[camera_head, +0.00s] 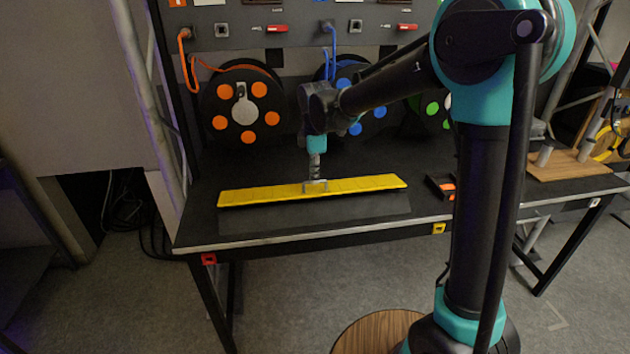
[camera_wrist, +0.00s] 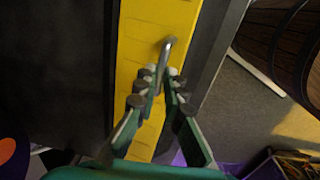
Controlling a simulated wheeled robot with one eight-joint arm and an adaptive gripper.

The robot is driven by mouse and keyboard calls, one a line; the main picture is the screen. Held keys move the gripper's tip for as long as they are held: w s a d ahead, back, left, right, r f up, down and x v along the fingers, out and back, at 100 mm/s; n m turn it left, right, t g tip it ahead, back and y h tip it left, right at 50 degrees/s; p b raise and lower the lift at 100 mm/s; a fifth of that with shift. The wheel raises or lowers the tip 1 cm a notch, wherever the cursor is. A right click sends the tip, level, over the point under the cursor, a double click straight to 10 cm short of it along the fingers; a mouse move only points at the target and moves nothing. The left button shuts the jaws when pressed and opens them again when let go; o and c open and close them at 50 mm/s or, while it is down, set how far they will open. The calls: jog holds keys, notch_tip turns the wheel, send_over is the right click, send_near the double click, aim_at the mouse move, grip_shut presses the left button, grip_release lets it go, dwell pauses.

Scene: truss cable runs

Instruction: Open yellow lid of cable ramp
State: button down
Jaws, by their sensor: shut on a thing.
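The cable ramp is a long, low dark strip on the black table, with its dark side also showing in the wrist view (camera_wrist: 207,72). Its yellow lid (camera_head: 265,194) runs lengthwise along it and fills the middle of the wrist view (camera_wrist: 142,45). The lid looks down flat on the ramp; a small gap cannot be told. A metal handle (camera_wrist: 168,48) stands up at the lid's middle. My gripper (camera_head: 316,182) points down at the handle. In the wrist view, its fingertips (camera_wrist: 160,75) are close together on the handle, whose far part shows beyond them.
Cable reels with orange (camera_head: 240,105), blue and green discs stand behind the ramp. A panel (camera_head: 255,30) with plugged orange and blue cables is above. A small black tray (camera_head: 440,186) is right of the ramp. The table's front edge (camera_head: 320,230) is close in front.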

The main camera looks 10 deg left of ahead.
jog(key=w+a, duration=0.2)
jog(key=w, duration=0.5)
jog(key=w+a, duration=0.2)
jog(key=w, duration=0.5)
jog(key=shift+a, duration=0.3)
jog(key=shift+w, duration=0.1)
jog(key=shift+w+f, duration=0.15)
jog(key=shift+w, duration=0.05)
dwell(0.3)
jog(key=c, duration=1.6)
grip_release()
jog(key=shift+w+f, duration=0.15)
jog(key=shift+a, duration=0.1)
notch_tip(320, 180, up, 12)
jog(key=s, duration=0.1)
